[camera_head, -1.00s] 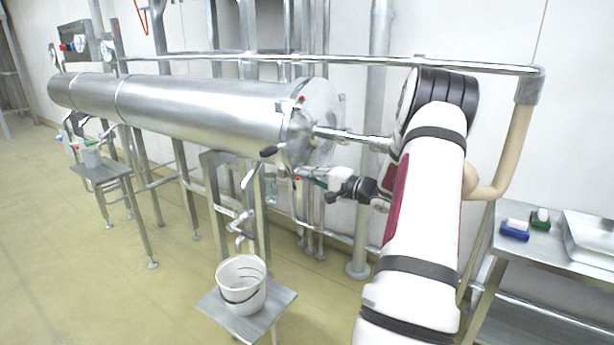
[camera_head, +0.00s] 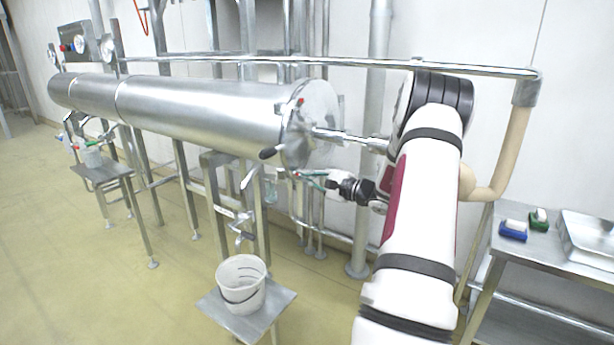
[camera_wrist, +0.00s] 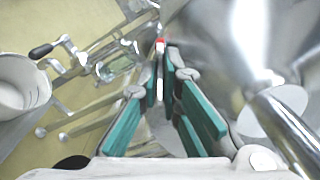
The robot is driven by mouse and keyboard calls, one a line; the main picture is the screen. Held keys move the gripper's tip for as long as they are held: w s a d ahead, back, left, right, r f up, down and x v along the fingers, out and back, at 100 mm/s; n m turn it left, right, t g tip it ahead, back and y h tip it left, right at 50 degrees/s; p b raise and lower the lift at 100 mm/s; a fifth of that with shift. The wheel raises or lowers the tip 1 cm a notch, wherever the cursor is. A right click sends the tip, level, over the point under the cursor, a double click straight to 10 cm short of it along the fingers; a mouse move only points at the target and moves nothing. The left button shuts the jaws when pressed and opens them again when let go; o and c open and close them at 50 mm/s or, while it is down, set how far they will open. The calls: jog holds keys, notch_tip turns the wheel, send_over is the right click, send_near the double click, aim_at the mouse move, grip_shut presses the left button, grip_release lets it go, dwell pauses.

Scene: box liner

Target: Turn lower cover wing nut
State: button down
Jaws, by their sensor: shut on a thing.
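The large horizontal steel cylinder (camera_head: 205,110) has a round end cover (camera_head: 318,108) at its right end. My gripper (camera_head: 306,178) is at the lower edge of this cover. In the wrist view, my gripper (camera_wrist: 166,72) has green finger pads close together around a thin, pale, red-tipped piece (camera_wrist: 160,48). That piece appears to be the lower cover wing nut, and my gripper is shut on it. The fingers hide most of the nut. Another red-marked fastener (camera_head: 301,100) shows on the upper cover edge.
A steel rod (camera_head: 345,136) sticks out from the cover centre, above my gripper. A dark-knobbed handle (camera_head: 267,153) is left of the cover. A white bucket (camera_head: 241,284) stands on a small stand below. A side table (camera_head: 560,250) is at right.

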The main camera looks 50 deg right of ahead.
jog(key=m+p, duration=0.2)
jog(key=m, duration=0.4)
jog(key=shift+a+r, duration=0.1)
jog(key=m+p, duration=0.2)
jog(key=m, duration=0.3)
jog(key=shift+w+m+p, duration=0.1)
jog(key=shift+m+p, duration=0.3)
jog(key=c, duration=1.8)
grip_release()
jog(key=s, duration=0.8)
jog(key=s+d, duration=0.1)
jog(key=s, duration=0.3)
